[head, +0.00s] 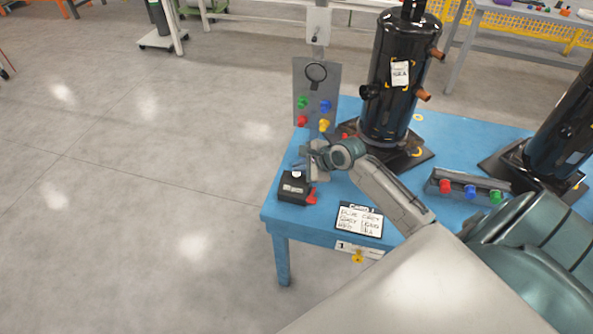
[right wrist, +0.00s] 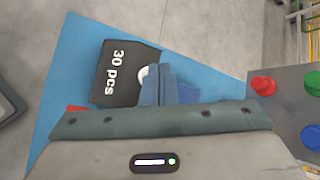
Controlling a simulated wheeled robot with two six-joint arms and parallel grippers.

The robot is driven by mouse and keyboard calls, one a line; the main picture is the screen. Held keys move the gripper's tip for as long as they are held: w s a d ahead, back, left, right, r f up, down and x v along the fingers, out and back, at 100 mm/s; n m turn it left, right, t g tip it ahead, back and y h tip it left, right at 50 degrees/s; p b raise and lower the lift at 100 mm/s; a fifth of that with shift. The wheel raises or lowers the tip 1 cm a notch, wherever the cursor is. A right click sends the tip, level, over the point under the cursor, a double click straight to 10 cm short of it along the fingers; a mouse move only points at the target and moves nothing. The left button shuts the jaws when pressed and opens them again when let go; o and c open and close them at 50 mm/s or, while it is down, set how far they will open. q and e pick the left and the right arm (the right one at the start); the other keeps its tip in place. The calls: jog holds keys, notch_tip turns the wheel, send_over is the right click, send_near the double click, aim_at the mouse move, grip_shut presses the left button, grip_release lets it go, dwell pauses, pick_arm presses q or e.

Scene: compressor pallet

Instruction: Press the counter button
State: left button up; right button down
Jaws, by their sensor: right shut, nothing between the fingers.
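The counter (head: 295,188) is a small black box with a red part on its right side. It sits on the left corner of the blue table. In the right wrist view the counter (right wrist: 122,75) reads "30 pcs" and shows a round white button (right wrist: 144,73), partly hidden by my fingers. My right gripper (head: 311,153) is shut and empty, just behind the counter in the head view. Its fingertips (right wrist: 157,80) overlap the button's edge in the right wrist view; I cannot tell whether they touch it. My left gripper is not in view.
A grey panel (head: 317,77) with coloured knobs stands behind my gripper. A black compressor (head: 396,85) stands on the blue table (head: 318,228), another at right. A labelled card (head: 360,220) and a strip of coloured knobs (head: 470,186) lie nearer. Floor at left is clear.

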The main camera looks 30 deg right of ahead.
jog(key=shift+f, duration=0.1)
dwell(0.4)
jog(key=shift+f, duration=0.55)
dwell(0.5)
jog(key=shift+r, duration=0.1)
jog(key=shift+r+p, duration=0.9)
jog(key=shift+p, duration=0.7)
